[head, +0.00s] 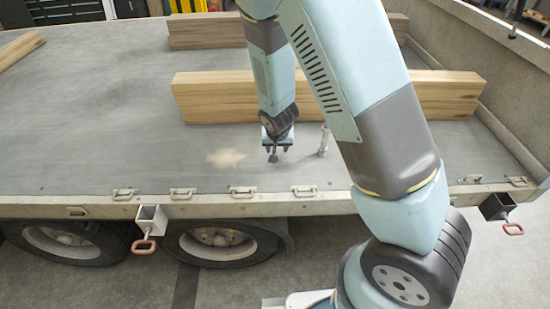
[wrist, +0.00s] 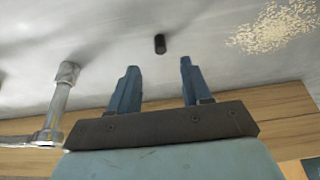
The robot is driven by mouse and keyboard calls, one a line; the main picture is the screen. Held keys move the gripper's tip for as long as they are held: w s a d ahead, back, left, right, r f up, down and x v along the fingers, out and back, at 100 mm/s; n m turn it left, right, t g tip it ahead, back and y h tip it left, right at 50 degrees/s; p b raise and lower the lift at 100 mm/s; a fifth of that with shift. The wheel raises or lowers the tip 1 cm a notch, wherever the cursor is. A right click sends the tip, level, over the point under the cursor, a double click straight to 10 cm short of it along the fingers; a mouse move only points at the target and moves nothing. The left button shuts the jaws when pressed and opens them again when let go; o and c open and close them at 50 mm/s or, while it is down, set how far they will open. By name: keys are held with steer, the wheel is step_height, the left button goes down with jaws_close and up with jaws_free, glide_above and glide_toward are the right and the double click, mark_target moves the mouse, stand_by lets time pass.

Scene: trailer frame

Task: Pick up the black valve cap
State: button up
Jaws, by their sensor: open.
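The black valve cap (wrist: 159,44) is a small dark cylinder on the grey trailer bed in the wrist view. It lies just beyond the fingertips, centred between them. My gripper (wrist: 159,66) is open, with two blue fingers apart and nothing between them. In the head view my gripper (head: 277,147) points down over the bed, in front of the long wooden beam. A small dark shape (head: 272,158) shows just under the fingers there and appears to be the cap. I cannot tell the exact height of the fingertips above it.
A metal post-like tool (head: 323,140) stands right of my gripper; it also shows in the wrist view (wrist: 59,100). A pale granular patch (head: 227,158) lies to the left. A wooden beam (head: 215,97) lies behind. The trailer's front edge (head: 245,206) carries metal latches.

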steer(key=shift+x, duration=2.8)
steer(key=shift+s+a, duration=0.15)
jaws_close()
